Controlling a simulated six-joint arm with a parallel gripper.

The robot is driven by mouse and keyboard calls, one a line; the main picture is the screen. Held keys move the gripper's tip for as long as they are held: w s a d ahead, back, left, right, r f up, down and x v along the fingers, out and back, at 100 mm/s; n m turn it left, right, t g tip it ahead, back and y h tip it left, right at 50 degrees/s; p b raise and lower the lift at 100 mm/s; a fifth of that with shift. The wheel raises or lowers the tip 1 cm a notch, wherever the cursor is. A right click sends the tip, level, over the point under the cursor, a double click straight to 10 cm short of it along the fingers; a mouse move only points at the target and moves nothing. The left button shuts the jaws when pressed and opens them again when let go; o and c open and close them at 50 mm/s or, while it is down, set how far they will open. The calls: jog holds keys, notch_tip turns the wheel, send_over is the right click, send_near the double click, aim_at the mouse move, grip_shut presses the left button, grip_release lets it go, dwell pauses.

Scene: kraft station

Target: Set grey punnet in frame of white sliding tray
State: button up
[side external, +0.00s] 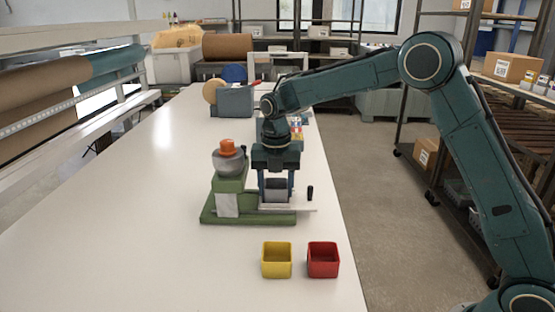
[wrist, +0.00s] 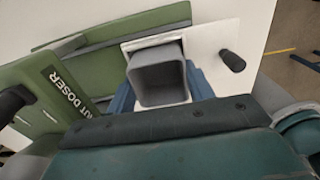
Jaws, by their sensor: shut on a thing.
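The grey punnet (side external: 276,189) is upright and open at the top. In the wrist view it looks empty (wrist: 160,80). My gripper (side external: 276,196) points down and is shut on it, with a blue finger on either side. The white sliding tray (side external: 300,208) sticks out to the right from the green nut doser (side external: 229,185) and carries a black knob (side external: 310,192). In the wrist view the tray (wrist: 208,50) lies under and around the punnet, and a raised edge of its frame (wrist: 150,42) shows beside the punnet. I cannot tell whether the punnet rests fully inside the frame.
A yellow bin (side external: 277,260) and a red bin (side external: 323,260) stand at the front of the white table (side external: 130,220). A clear bowl with an orange top (side external: 228,155) sits on the doser. A grey box (side external: 235,101) stands farther back. The table's left is clear.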

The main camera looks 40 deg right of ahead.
jog(key=o, duration=1)
jog(key=shift+o, duration=0.2)
jog(key=shift+r, duration=0.15)
notch_tip(320, 180, up, 8)
dwell(0.8)
